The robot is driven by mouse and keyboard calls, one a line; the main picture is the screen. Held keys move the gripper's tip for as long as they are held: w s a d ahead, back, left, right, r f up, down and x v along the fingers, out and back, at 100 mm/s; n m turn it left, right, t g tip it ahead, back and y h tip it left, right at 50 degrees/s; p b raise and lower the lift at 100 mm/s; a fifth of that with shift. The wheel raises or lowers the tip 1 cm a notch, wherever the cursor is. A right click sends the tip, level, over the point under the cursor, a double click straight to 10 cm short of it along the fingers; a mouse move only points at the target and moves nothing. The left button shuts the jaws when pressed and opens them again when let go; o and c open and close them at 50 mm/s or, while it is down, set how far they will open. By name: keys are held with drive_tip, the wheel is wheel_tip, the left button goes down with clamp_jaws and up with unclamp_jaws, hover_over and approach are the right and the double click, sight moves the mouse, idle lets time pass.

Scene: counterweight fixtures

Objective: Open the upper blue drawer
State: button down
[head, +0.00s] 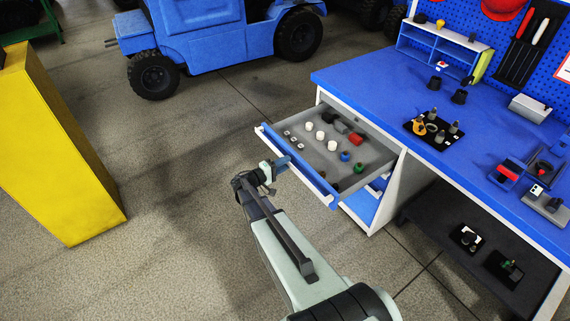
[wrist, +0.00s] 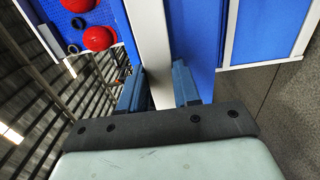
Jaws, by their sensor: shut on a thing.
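The upper blue drawer (head: 318,184) is pulled out from the workbench in the head view, with its grey inside open to sight. My gripper (head: 283,162) is at the outer side of its front, near the middle. In the wrist view, the fingers of my gripper (wrist: 158,88) stand on both sides of a pale grey bar (wrist: 152,40) along the drawer's front, and they are shut on it. The stretch of bar nearest the palm is hidden by the gripper's dark mount.
The blue benchtop (head: 385,75) holds a black tray (head: 432,132). A yellow block (head: 55,150) stands left, a blue forklift (head: 205,40) behind. Floor left of the drawer is clear.

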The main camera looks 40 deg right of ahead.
drive_tip(key=c, duration=0.8)
unclamp_jaws()
drive_tip(key=a, duration=1.3)
drive_tip(key=shift+a, duration=0.4)
